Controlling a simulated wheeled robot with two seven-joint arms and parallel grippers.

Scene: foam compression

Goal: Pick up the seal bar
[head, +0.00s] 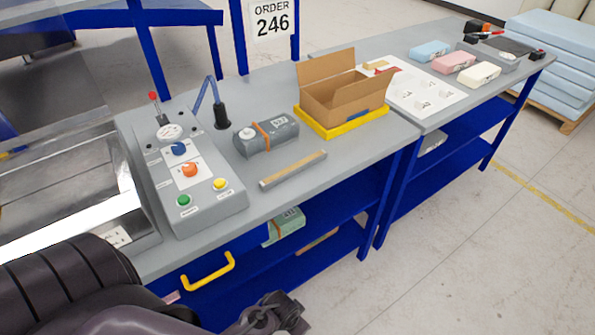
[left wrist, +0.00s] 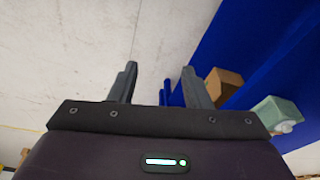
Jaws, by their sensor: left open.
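The seal bar (head: 293,169), a slim grey bar with a tan strip along it, lies flat on the grey bench near its front edge. My left gripper (head: 287,314) is low in front of the bench, below and apart from the bar. In the left wrist view my left gripper (left wrist: 159,70) has its two fingers apart with nothing between them. The bar does not show there. My right gripper is not in view.
The control box (head: 190,170) with coloured buttons stands left of the bar. An open carton (head: 333,95) on a yellow base is behind it, to the right. A yellow drawer handle (head: 208,272) juts from the bench front. Lower blue shelves hold a green item (head: 285,226).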

